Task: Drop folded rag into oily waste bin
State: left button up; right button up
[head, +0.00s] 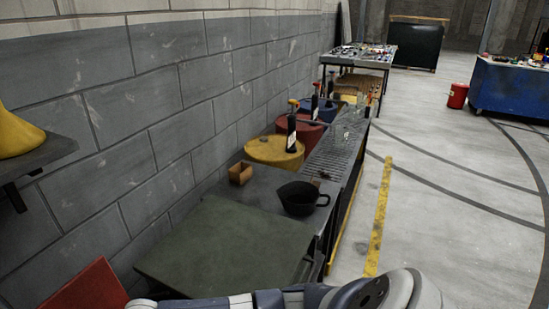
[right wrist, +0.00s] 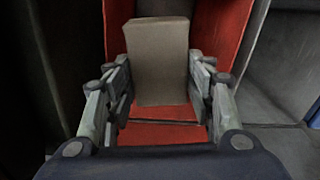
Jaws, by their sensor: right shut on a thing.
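The folded rag (right wrist: 158,50) shows in the right wrist view as a grey-beige block. My right gripper (right wrist: 158,85) is shut on it, with a finger on each side. Red surfaces, apparently the oily waste bin (right wrist: 232,30), lie behind and beneath the rag. I cannot tell how deep the rag is relative to its rim. In the head view a red panel (head: 88,288), probably part of the same bin, stands at the lower left beside the bench. My right arm crosses the bottom edge toward it; the rag is not visible there. My left gripper is not in view.
A bench with a green mat (head: 225,245) holds a black mug-like container (head: 302,197) and a small brown box (head: 241,173). Yellow (head: 272,152) and red drums stand beyond, along the block wall. A yellow funnel-like thing (head: 18,135) sits on a shelf. Open floor lies right.

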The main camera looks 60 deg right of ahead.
pick_arm(q)
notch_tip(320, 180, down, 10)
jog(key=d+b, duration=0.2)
jog(key=b, duration=0.7)
pick_arm(e)
jog(key=w+a+f+n, duration=0.1)
jog(key=w+f, duration=0.1)
jog(key=f, duration=0.5)
jog(key=w+a+f+n, duration=0.2)
jog(key=w+f, duration=0.1)
jog(key=f, duration=0.4)
jog(key=shift+a, duration=0.1)
jog(key=o, duration=1)
jog(key=shift+o, duration=0.2)
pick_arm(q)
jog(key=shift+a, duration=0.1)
